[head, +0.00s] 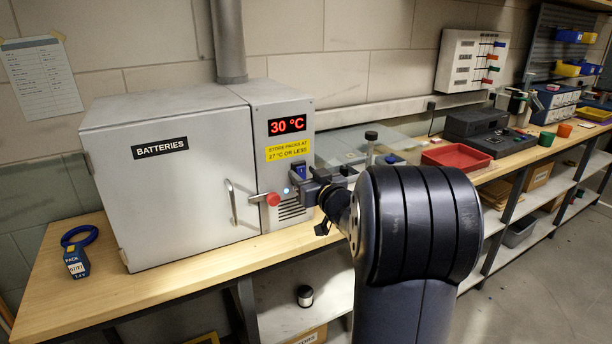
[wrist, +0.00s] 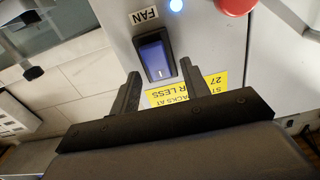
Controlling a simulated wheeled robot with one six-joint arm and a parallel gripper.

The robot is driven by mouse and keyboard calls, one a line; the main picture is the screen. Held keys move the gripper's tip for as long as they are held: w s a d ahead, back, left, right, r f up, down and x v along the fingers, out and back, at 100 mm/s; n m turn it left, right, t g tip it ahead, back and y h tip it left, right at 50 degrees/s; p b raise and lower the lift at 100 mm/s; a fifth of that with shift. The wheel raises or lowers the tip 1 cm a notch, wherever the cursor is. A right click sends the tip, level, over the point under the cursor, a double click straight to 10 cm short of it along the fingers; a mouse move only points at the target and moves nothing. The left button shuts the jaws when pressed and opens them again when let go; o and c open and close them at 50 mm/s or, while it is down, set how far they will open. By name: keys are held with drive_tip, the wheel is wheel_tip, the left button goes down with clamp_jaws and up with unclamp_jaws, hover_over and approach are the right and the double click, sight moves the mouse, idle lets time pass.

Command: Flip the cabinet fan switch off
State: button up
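The fan switch (wrist: 155,56) is a blue rocker in a dark frame, beside a white FAN label (wrist: 145,14) in the wrist view. A small white line shows on the rocker; which side is pressed I cannot tell. A pale blue light (wrist: 176,5) glows near it. The switch is on the right front panel of the grey battery cabinet (head: 165,195); in the head view it is a small blue patch (head: 299,169), partly hidden. My gripper (wrist: 160,70) is open and empty, its fingertips near the two sides of the switch. Contact is not clear.
A red knob (head: 272,199) and the cabinet's door handle (head: 231,202) are left of my gripper. A display (head: 287,125) reads 30 °C above a yellow label (head: 288,150).

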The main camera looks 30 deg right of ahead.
drive_tip(key=c, duration=0.9)
drive_tip(key=f+b, duration=0.1)
drive_tip(key=b, duration=0.1)
drive_tip(key=shift+t+b, duration=0.3)
drive_tip(key=shift+b, duration=0.1)
drive_tip(key=shift+s+t+b, duration=0.1)
drive_tip(key=shift+t+b, duration=0.3)
drive_tip(key=shift+b, duration=0.7)
drive_tip(key=shift+f+t+b, duration=0.1)
drive_tip(key=shift+t+b, duration=0.2)
drive_tip(key=shift+b, duration=1.3)
drive_tip(key=shift+t+b, duration=0.5)
drive_tip(key=shift+b, duration=0.65)
